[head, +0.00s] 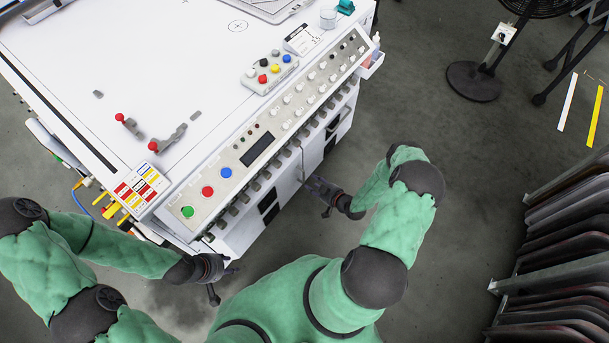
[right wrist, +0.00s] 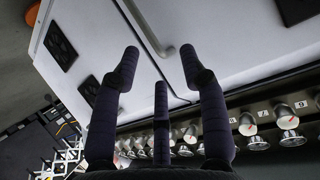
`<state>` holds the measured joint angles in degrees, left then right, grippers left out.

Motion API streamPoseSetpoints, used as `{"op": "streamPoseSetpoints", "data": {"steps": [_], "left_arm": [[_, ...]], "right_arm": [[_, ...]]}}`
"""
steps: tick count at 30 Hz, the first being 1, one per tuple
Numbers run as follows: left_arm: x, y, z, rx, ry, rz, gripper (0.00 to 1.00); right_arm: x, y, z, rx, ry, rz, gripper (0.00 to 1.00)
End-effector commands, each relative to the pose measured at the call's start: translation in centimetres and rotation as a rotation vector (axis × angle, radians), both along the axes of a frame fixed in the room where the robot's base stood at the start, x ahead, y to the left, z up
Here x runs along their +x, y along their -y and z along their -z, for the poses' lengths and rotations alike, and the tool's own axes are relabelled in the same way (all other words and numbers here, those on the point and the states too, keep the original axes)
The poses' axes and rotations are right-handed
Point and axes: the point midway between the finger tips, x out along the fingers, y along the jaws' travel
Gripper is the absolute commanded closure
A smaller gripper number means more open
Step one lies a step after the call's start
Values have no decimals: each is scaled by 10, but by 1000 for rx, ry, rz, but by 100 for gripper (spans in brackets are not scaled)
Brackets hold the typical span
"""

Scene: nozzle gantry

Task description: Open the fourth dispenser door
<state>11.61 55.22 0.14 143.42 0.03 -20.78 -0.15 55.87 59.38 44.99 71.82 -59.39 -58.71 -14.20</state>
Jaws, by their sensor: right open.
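The white machine's front doors (head: 250,228) sit below its control panel in the head view. My right gripper (head: 316,186) is at the front face, near a thin upright handle (head: 302,160). In the right wrist view, my right gripper's dark fingers (right wrist: 160,62) are spread open and empty. A bent grey door handle (right wrist: 160,48) lies between the fingertips, and a seam between white panels runs beside it. I cannot tell whether the fingers touch the handle. The doors look shut; which one is fourth is unclear. My left gripper (head: 222,280) hangs open and empty by the machine's lower left corner.
The control panel (head: 262,150) carries coloured buttons and a row of knobs. Black recessed fittings (head: 270,213) sit on the front face. A floor fan (head: 474,80) stands at the back right, and a rack of dark panels (head: 565,260) at the right. Floor between is clear.

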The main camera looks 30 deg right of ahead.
Motion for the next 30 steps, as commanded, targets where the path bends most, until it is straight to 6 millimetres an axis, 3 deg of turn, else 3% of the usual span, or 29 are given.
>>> {"op": "streamPoseSetpoints", "data": {"steps": [5,10,24,30], "left_arm": [[0,0,3,0,0,0,60],[0,0,7,0,0,0,60],[0,0,36,0,0,0,60],[0,0,43,0,0,0,60]], "right_arm": [[-12,16,6,-47,75,-10,56],[-6,17,10,-58,92,-17,56],[63,3,40,-57,90,-18,56],[81,0,47,-56,90,-15,56]]}}
